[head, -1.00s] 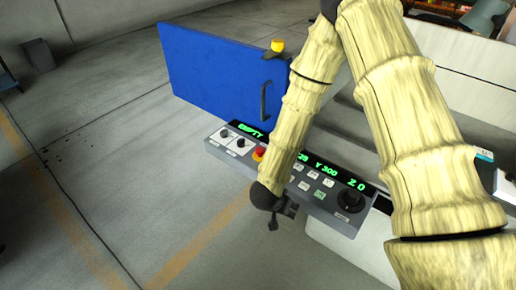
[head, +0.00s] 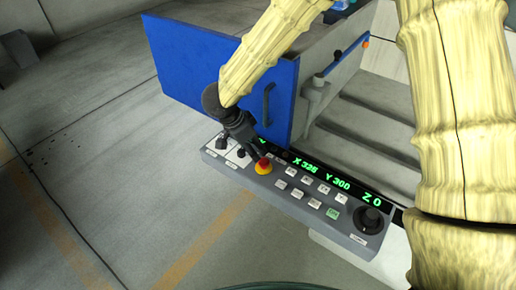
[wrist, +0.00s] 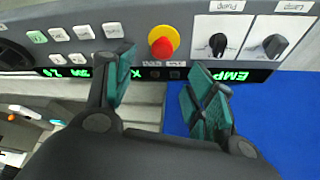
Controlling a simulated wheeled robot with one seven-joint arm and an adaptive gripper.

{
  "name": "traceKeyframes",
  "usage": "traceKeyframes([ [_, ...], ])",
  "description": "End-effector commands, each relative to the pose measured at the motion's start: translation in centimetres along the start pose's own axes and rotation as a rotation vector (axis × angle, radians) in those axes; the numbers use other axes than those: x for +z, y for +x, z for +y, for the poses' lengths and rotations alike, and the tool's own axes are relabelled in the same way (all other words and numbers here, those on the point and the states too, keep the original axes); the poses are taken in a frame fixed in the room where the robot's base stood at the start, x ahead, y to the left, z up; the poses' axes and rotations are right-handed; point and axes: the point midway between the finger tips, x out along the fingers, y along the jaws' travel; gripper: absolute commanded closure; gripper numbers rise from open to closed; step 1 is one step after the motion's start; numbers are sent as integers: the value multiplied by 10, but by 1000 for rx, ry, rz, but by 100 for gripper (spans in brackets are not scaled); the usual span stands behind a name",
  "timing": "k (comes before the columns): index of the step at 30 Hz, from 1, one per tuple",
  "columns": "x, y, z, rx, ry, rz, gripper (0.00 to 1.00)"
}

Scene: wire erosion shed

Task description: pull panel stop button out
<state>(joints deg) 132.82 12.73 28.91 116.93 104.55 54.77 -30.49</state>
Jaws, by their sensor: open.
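The stop button (head: 263,166) is a red mushroom cap on a yellow ring, near the left part of the grey control panel (head: 357,243). In the wrist view the same red button (wrist: 162,46) shows whole, just past the gap between the fingertips. My gripper (head: 257,150) is open and empty, close above and behind the button in the head view. Its green-padded fingers (wrist: 161,78) are spread to either side of the button's line in the wrist view. I see no contact with the button. Its exact height above the cap cannot be told.
Two black rotary knobs (wrist: 217,43) on white plates sit beside the button. Several small keys (head: 307,180) and a large black dial (head: 370,219) lie on its other side. A green-lit display (head: 322,173) runs along the panel's back. A blue door (head: 190,75) rises behind.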

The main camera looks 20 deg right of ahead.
Motion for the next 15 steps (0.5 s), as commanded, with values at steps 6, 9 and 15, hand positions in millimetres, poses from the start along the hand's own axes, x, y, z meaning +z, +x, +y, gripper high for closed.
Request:
traceKeyframes([
  [6,-2,0,0,11,22,-15,45],
  [9,-3,13,2,13,24,-14,45],
  [15,-3,46,2,12,23,-13,45],
])
